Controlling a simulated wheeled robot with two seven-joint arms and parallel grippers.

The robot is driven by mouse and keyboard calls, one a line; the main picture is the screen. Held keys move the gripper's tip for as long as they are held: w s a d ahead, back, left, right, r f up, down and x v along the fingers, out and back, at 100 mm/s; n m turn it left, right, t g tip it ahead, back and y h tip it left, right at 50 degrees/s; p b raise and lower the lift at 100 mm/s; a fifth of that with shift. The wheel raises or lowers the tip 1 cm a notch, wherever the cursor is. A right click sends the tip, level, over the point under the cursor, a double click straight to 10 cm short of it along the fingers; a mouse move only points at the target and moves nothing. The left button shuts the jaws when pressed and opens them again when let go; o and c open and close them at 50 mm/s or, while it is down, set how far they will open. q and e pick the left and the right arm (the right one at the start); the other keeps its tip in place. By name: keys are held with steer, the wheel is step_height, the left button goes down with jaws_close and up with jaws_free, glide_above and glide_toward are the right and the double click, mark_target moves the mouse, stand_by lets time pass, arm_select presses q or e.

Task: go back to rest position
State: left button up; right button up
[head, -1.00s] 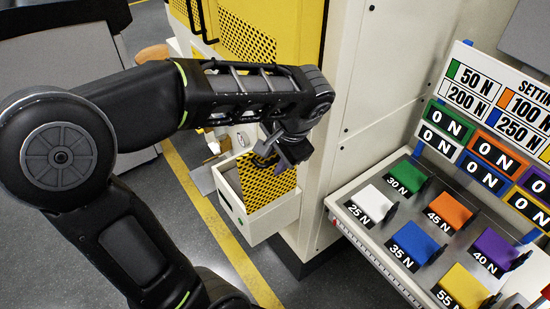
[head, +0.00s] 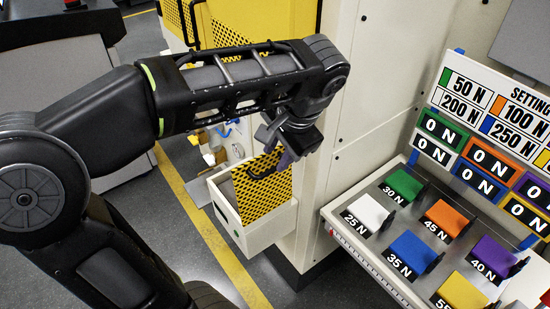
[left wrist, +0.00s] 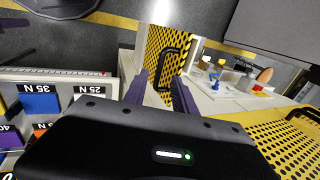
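My left gripper (head: 284,150) hangs at the end of my raised left arm, in front of the cream cabinet and above the white bin (head: 268,231) in the head view. My right gripper is in neither view.
A sloped panel at right holds coloured blocks, such as the white block (head: 368,214) and the blue block (head: 411,250), below a settings board (head: 498,115). The cream cabinet (head: 372,100) stands close behind my left gripper. Open floor with a yellow line (head: 212,235) lies below.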

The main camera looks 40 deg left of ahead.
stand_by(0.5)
arm_select(q)
steer(key=w+d+f+h, duration=0.1)
steer(key=d+f+h, duration=0.1)
steer(key=d+f, duration=0.45)
steer(key=d+f+g+h, duration=0.1)
steer(key=d+f+h, duration=0.15)
steer(key=f, duration=0.75)
steer(key=w+d+f+h, duration=0.1)
steer(key=d+f, duration=0.5)
steer(key=f, duration=0.3)
steer(key=s+d+f+n+h, duration=0.1)
steer(key=s+d+f+n, duration=0.1)
steer(key=s+f, duration=0.4)
steer(key=s+d+f+n+h, duration=0.1)
steer(key=s+d+f+n, duration=0.2)
steer(key=f, duration=0.9)
steer(key=s+d, duration=0.2)
steer(key=s, duration=0.1)
steer(key=shift+d+f, duration=0.15)
steer(key=shift+f, duration=0.2)
steer(key=shift+h, duration=0.25)
